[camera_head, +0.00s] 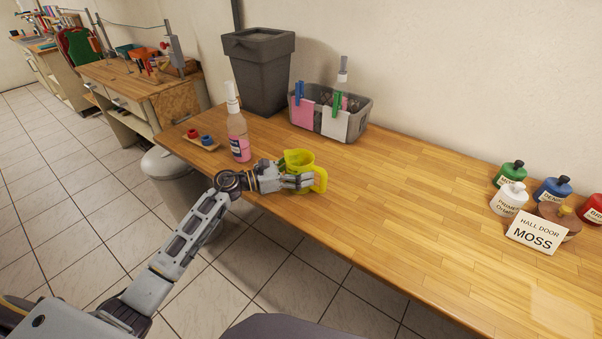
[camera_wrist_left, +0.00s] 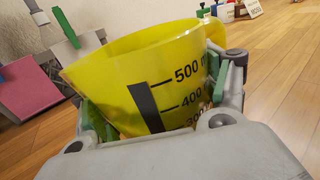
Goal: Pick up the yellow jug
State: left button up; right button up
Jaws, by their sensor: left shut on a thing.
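The yellow jug (camera_head: 299,158) is at the front edge of the wooden bench in the head view, with its handle to the right. In the left wrist view the jug (camera_wrist_left: 150,75) fills the middle, with black volume marks facing the camera, and looks somewhat tilted there. My left gripper (camera_head: 297,180) is shut on the jug, with a finger on each side of its body. The wrist view also shows the left gripper (camera_wrist_left: 155,105) around it. I cannot tell whether the jug's base touches the bench. My right gripper is not in view.
A pink-labelled spray bottle (camera_head: 238,135) stands left of the jug. Behind are a grey basket (camera_head: 361,115) with cloths and a grey bin (camera_head: 259,75). The bench (camera_head: 430,200) between is clear.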

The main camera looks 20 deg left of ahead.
pick_arm(q)
jog(key=c, duration=0.4)
jog(key=shift+r, duration=0.2)
jog(key=shift+r, duration=4.85)
